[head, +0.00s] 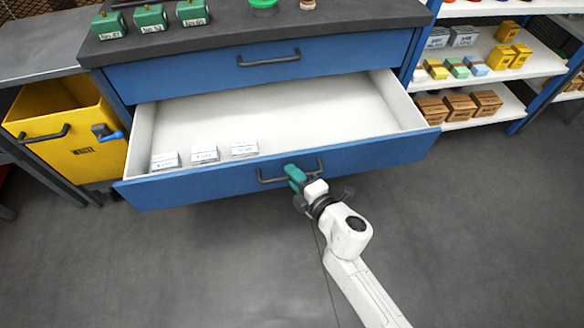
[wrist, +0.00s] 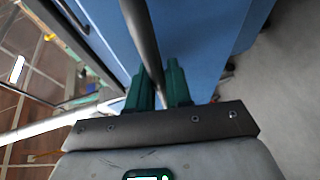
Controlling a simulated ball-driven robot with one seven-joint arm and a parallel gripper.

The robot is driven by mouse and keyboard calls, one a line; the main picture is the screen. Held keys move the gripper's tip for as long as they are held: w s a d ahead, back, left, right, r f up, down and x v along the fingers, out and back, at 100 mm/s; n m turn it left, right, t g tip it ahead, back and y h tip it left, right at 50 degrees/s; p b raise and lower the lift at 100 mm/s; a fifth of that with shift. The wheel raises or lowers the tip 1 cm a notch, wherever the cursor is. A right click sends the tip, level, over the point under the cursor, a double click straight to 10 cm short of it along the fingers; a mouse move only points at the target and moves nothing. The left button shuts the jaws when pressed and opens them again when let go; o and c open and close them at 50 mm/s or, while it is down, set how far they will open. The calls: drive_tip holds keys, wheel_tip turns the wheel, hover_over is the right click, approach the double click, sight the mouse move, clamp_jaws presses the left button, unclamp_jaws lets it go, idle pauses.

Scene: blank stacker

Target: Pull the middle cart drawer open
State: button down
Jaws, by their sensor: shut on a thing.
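The blue cart has a drawer (head: 300,172) pulled well out, with its white inside showing. Its dark bar handle (head: 318,166) runs along the blue front. In the wrist view, the green fingers of my gripper (wrist: 160,88) sit on either side of the dark handle bar (wrist: 140,35), with the blue drawer front (wrist: 205,40) behind. Three small white boxes (head: 204,155) lie in the drawer near its front left. Any drawer below is hidden.
An upper drawer (head: 230,72) is shut under the dark cart top (head: 350,14), which carries green blocks (head: 150,18). A yellow waste bin (head: 70,130) stands at the left. Shelves with boxes (head: 472,104) stand at the right. The grey floor in front (head: 200,270) is clear.

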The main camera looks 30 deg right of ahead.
drive_tip(key=shift+s+a+f, duration=0.1)
drive_tip(key=shift+s+a, duration=0.05)
drive_tip(key=shift+s, duration=0.55)
drive_tip(key=c, duration=1.4)
unclamp_jaws()
drive_tip(key=s+d+r, duration=0.1)
drive_tip(key=s+r, duration=0.1)
drive_tip(key=s, duration=0.8)
drive_tip(key=shift+s, duration=0.25)
